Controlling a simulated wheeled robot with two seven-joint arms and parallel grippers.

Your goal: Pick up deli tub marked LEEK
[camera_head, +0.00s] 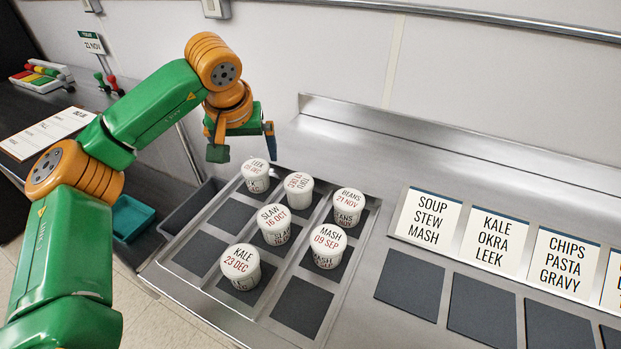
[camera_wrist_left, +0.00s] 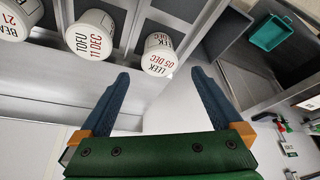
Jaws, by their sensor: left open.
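The deli tub marked LEEK (camera_head: 256,174) is a white tub with a lid reading LEEK 05 DEC. It stands upright in the back-left part of the metal tray (camera_head: 190,229). The LEEK tub also shows in the left wrist view (camera_wrist_left: 158,57), just beyond the fingertips and near the middle. My left gripper (camera_head: 241,143) is open and empty, above and behind the LEEK tub and apart from it. Its two blue fingers (camera_wrist_left: 162,82) show in the left wrist view. My right gripper is in neither view.
BEANS (camera_head: 348,204), SLAW (camera_head: 273,224), KALE (camera_head: 240,266) and MASH (camera_head: 328,246) tubs share the tray. Label cards (camera_head: 430,216) and dark pads lie on the counter at right. A wall stands behind.

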